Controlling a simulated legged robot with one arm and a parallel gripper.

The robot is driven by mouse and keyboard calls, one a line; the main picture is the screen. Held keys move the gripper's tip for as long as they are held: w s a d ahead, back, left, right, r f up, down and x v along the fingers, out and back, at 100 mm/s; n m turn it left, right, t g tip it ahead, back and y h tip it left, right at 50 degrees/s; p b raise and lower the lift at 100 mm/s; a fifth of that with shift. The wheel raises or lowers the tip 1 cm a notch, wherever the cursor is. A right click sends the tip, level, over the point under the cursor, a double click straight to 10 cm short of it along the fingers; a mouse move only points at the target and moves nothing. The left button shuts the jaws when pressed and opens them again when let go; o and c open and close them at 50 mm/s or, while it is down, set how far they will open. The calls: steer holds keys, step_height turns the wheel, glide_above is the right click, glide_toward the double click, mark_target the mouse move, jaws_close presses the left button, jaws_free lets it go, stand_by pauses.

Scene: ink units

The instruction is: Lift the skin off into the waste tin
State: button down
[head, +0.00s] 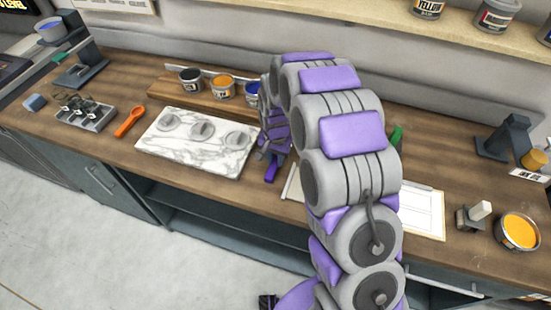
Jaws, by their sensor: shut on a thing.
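My gripper (270,168) is low over the counter, just right of the marble slab (164,163). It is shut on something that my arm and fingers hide. Three open tins stand on a wooden board behind the slab: one dark (191,81), one orange (222,87) and one blue (253,93), the blue one partly behind my arm. A larger open tin with orange-yellow contents (519,231) stands at the right front. I cannot tell which tin is the waste tin, and I cannot make out a skin.
An orange spoon-like tool (129,122) and a grey tray of small tools (86,113) lie left of the slab. A block with a pale handle (474,215) and a white sheet (424,212) lie right of my arm. A shelf with tins runs above.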

steer(key=shift+a+r, duration=0.2)
steer(key=shift+r, duration=0.35)
steer(key=r, duration=0.1)
steer(key=r+p, duration=0.1)
steer(key=shift+s+a+r, duration=0.15)
steer(key=shift+a+r, duration=0.15)
steer(key=shift+a, duration=0.05)
steer(key=s+a, duration=0.1)
steer(key=s, duration=0.3)
steer(key=s+a+p, duration=0.1)
steer(key=s+a, duration=0.1)
steer(key=s, duration=0.3)
steer(key=s+a+r+p, duration=0.1)
steer(key=s+a, duration=0.1)
steer(key=s, duration=0.3)
steer(key=shift+r, duration=0.1)
steer(key=shift+s+d, duration=0.1)
steer(key=shift+s, duration=0.35)
steer(key=c, duration=1.5)
jaws_free()
steer(key=shift+c, duration=0.2)
jaws_close()
steer(key=shift+w, duration=0.1)
